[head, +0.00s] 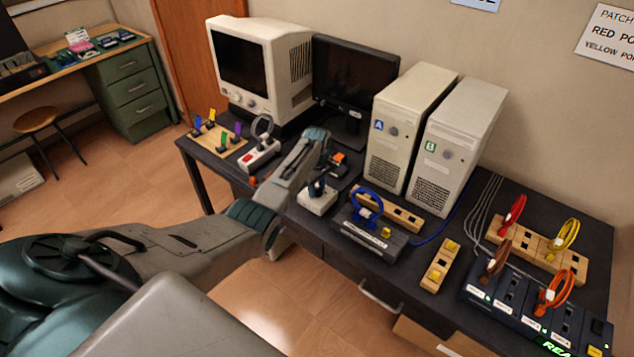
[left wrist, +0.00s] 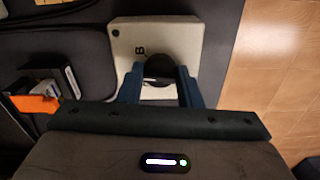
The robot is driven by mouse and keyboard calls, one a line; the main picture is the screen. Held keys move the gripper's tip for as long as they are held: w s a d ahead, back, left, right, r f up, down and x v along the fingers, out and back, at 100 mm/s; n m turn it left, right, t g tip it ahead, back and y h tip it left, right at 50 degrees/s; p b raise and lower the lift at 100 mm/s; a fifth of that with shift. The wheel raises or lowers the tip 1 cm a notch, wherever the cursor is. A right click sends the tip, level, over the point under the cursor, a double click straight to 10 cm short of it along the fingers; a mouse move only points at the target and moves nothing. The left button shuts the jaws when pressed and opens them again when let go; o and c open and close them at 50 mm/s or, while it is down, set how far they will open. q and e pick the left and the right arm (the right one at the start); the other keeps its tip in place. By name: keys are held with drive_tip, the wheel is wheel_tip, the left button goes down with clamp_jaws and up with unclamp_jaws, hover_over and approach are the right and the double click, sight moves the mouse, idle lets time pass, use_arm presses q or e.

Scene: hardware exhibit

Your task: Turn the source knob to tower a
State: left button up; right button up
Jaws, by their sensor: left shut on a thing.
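The source knob (left wrist: 160,66) is a dark round knob on a white switch box (left wrist: 190,35). The box has a letter B printed beside the knob in the left wrist view and shows in the head view (head: 316,204) near the table's front edge. My left gripper (left wrist: 160,84) is shut on the knob from above, a finger on either side; it also shows in the head view (head: 317,187). The fingers hide part of the knob, and I cannot tell where its pointer is. Tower A (head: 398,125) is beige with a blue A label. My right gripper is not in view.
A second beige tower (head: 460,135) with a green label stands beside tower A. A grey box (head: 370,235) with a blue cable is right of the switch box. A monitor (head: 355,85) and an old CRT (head: 258,65) stand behind. Wooden blocks with coloured cables (head: 540,245) sit right.

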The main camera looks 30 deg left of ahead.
sight(317, 188)
use_arm(q)
drive_tip(key=n+p, duration=0.1)
drive_tip(key=n, duration=0.2)
drive_tip(key=n+p, duration=0.1)
drive_tip(key=n, duration=0.1)
drive_tip(key=shift+w+r+n+p, duration=0.1)
drive_tip(key=shift+r+n+p, duration=0.15)
drive_tip(key=shift+n+p, duration=0.05)
drive_tip(key=shift+a+f+n+p, duration=0.1)
drive_tip(key=shift+n+p, duration=0.65)
drive_tip(key=shift+n, duration=1.45)
drive_tip(key=o, duration=1)
drive_tip(key=shift+c, duration=0.2)
wheel_tip(317, 188, up, 11)
drive_tip(key=b, duration=0.2)
drive_tip(key=shift+f, duration=0.15)
